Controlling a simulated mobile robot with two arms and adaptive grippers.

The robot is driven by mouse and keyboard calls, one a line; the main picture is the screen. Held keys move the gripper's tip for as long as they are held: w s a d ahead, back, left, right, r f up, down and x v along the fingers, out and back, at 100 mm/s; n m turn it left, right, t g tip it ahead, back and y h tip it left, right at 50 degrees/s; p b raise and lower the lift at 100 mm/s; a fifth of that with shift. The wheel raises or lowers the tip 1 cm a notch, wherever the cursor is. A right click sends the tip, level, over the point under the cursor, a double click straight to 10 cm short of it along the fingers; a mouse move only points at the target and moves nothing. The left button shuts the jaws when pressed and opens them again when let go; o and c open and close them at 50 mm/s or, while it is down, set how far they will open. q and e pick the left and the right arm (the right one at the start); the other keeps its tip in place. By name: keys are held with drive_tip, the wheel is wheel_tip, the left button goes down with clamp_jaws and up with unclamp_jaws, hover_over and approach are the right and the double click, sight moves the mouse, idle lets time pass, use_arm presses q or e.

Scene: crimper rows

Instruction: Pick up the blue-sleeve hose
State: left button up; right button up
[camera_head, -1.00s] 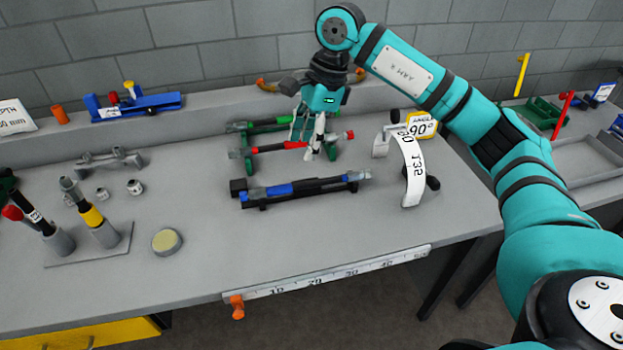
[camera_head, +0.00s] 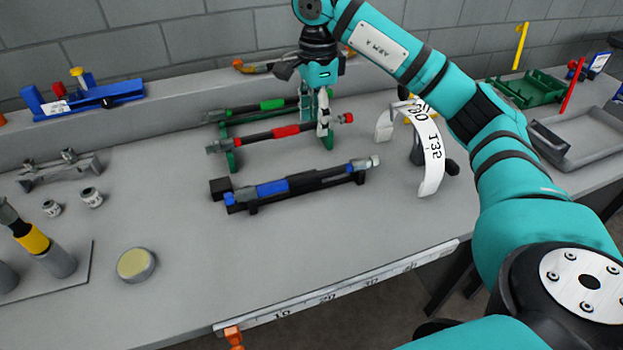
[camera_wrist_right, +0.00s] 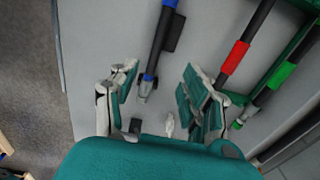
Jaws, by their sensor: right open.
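The blue-sleeve hose (camera_head: 272,187) lies across a low black holder in the middle of the bench, its blue sleeve toward the left and a metal fitting at its right end. In the right wrist view the same hose (camera_wrist_right: 161,38) runs down from the top, its fitting end showing between the finger pads. My right gripper (camera_head: 323,122) is open, behind this hose and by the right part of the red-sleeve hose (camera_head: 285,131). In the right wrist view my gripper (camera_wrist_right: 158,84) has its pads wide apart, with nothing held. My left gripper is out of view.
The red-sleeve hose and a green-sleeve hose (camera_head: 272,104) rest on a green rack behind. A white curved gauge (camera_head: 432,155) stands to the right. A round tin (camera_head: 136,265) is at front left. The bench in front of the black holder is clear.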

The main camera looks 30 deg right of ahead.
hover_over(315, 173)
wheel_tip(315, 173, down, 10)
drive_tip(key=shift+s+d+r, duration=0.1)
drive_tip(key=shift+r, duration=0.1)
drive_tip(key=shift+a+f+p, duration=0.2)
drive_tip(key=shift+f+p, duration=0.3)
drive_tip(key=shift+f, duration=2.35)
clamp_jaws()
drive_tip(key=shift+r, duration=0.1)
